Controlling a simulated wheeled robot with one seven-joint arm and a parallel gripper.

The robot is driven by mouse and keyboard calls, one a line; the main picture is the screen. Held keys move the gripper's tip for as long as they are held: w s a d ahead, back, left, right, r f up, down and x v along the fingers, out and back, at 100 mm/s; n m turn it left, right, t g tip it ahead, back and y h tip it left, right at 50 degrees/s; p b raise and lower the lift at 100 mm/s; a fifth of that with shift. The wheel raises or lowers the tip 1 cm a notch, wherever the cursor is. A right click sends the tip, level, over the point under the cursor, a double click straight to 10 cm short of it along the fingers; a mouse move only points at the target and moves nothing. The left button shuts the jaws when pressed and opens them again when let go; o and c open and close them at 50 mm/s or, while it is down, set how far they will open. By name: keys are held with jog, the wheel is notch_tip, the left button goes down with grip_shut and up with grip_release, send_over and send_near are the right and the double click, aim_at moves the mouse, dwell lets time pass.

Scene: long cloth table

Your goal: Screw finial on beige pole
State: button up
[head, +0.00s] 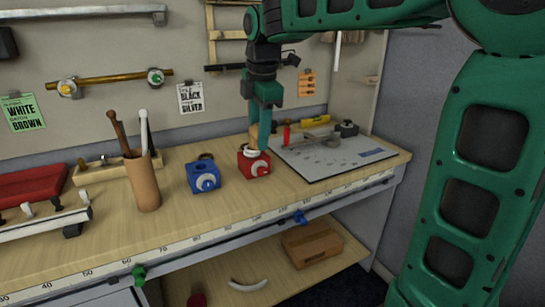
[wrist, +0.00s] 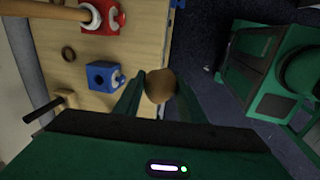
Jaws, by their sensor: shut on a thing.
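My gripper (head: 263,148) reaches down over the red vise (head: 254,163) in the head view. In the wrist view my gripper (wrist: 159,92) is shut on a round brown finial (wrist: 159,86) between its two green fingers. The finial is hidden or too small to make out in the head view. In the wrist view a beige pole (wrist: 42,12) runs from the top left to the red vise (wrist: 97,14). The finial is apart from the pole there. I cannot make out the pole in the head view.
A blue vise (head: 203,176) stands left of the red one, with a dark ring behind it. A brown cup (head: 145,183) holds poles. A grey board (head: 335,155) with tools lies to the right. A wooden box (head: 312,244) sits on the lower shelf.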

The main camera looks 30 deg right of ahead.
jog(key=a+r+n, duration=0.1)
jog(key=a+r, duration=0.2)
jog(key=r, duration=0.4)
jog(key=a+r+n, duration=0.1)
jog(key=a+r, duration=0.3)
jog(key=r, duration=0.4)
jog(key=shift+y, duration=0.3)
jog(key=shift+s+a+r, duration=0.1)
